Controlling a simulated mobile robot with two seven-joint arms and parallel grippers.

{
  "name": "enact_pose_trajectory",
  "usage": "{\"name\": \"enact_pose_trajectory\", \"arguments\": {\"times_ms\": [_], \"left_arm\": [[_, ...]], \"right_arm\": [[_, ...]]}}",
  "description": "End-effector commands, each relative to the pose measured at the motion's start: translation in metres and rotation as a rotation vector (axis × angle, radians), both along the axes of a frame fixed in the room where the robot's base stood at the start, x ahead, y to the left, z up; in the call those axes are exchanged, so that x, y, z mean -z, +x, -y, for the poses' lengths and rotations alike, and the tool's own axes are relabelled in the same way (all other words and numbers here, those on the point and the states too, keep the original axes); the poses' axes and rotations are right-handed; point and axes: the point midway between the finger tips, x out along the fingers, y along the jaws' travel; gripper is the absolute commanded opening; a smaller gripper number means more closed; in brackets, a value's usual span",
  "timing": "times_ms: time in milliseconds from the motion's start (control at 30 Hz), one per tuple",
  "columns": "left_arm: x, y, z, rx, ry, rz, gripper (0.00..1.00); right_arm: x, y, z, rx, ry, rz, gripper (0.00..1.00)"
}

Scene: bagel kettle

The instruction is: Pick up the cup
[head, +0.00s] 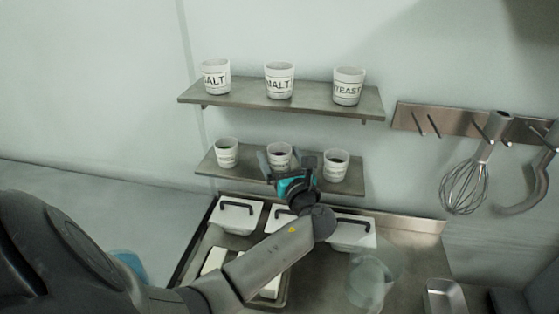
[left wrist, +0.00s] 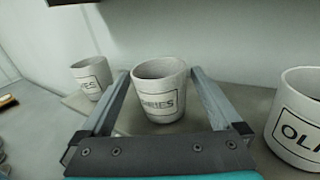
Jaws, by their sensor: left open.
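A white cup (head: 279,153) with dark contents stands in the middle of the lower shelf. In the left wrist view the same cup (left wrist: 160,92) stands upright between my left gripper's fingers, its label partly readable as "RRIES". My left gripper (head: 286,165) is open at this cup, with one finger on each side. In the left wrist view the fingers (left wrist: 162,76) look apart from the cup's sides; whether they touch it I cannot tell. My right gripper is not in view.
On the lower shelf (head: 350,188), a left cup (head: 227,152) and a right cup (head: 336,165) flank the middle one. The upper shelf (head: 318,107) holds cups marked salt, malt and yeast. White lidded bins (head: 236,216) stand below. A whisk (head: 465,185) hangs at right.

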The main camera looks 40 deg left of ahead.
Motion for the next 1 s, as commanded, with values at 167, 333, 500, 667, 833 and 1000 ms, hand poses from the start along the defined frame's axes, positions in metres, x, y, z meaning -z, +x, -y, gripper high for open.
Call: {"name": "enact_pose_trajectory", "arguments": {"times_ms": [167, 333, 500, 667, 833, 1000], "left_arm": [[0.0000, -0.0001, 0.0002, 0.000, 0.000, 0.000, 0.96], [0.0000, -0.0003, 0.0004, 0.000, 0.000, 0.000, 0.77], [0.0000, -0.0003, 0.0005, 0.000, 0.000, 0.000, 0.58], [0.0000, -0.0003, 0.0007, 0.000, 0.000, 0.000, 0.40], [0.0000, -0.0003, 0.0007, 0.000, 0.000, 0.000, 0.21], [-0.0001, -0.0003, 0.0007, 0.000, 0.000, 0.000, 0.09]], "right_arm": [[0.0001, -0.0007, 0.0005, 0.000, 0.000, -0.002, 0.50], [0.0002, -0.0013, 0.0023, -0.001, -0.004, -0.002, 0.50], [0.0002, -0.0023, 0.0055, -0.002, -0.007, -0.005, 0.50], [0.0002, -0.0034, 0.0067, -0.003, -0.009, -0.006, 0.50], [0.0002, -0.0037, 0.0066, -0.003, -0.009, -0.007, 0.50], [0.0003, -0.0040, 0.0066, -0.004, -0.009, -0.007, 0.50]]}}
